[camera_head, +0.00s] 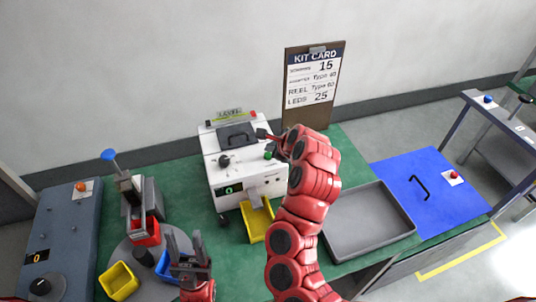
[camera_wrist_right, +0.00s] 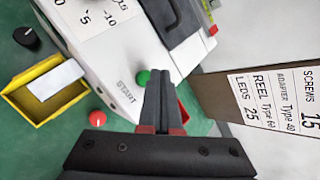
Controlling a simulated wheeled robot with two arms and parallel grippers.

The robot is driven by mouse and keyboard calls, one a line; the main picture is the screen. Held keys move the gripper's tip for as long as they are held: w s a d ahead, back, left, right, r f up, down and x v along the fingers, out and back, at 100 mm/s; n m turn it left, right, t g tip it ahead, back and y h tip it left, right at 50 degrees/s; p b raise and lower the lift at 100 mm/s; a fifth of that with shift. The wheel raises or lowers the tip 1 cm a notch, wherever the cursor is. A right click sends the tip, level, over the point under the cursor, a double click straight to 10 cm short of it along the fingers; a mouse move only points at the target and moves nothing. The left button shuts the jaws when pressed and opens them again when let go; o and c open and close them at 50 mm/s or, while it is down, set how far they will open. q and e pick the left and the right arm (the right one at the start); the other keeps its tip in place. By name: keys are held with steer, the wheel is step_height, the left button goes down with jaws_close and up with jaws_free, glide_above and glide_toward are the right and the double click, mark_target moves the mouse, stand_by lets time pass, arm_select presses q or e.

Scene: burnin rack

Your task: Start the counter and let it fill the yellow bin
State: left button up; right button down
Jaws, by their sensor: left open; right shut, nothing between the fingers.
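The white counter (camera_head: 222,150) stands on the green table with a dark lid, a black knob and a display (camera_head: 232,189) that reads 0. Its green button (camera_head: 268,155) is on the right side; in the right wrist view the green button (camera_wrist_right: 143,77) sits by the START label. The yellow bin (camera_head: 247,232) is under the counter's chute; it also shows in the wrist view (camera_wrist_right: 22,98). My right gripper (camera_head: 265,136) is shut and empty, its tips (camera_wrist_right: 158,78) close beside the green button; contact cannot be told. My left gripper (camera_head: 185,245) is open and empty, left of the yellow bin.
A red button (camera_wrist_right: 97,118) is near the yellow bin. The kit card (camera_head: 315,85) stands behind, listing screws 15 and LEDs 25. Left are a round stand with small bins and a grey box (camera_head: 65,235).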

mark_target(271, 160)
steer(key=shift+f, duration=0.1)
stand_by(0.4)
steer(key=shift+f, duration=0.3)
steer(key=shift+f, duration=0.5)
stand_by(0.5)
stand_by(0.4)
steer(key=shift+r+p, duration=0.4)
steer(key=shift+r, duration=0.55)
steer(key=shift+r+p, duration=1.5)
steer(key=shift+r, duration=1)
steer(key=shift+f, duration=0.1)
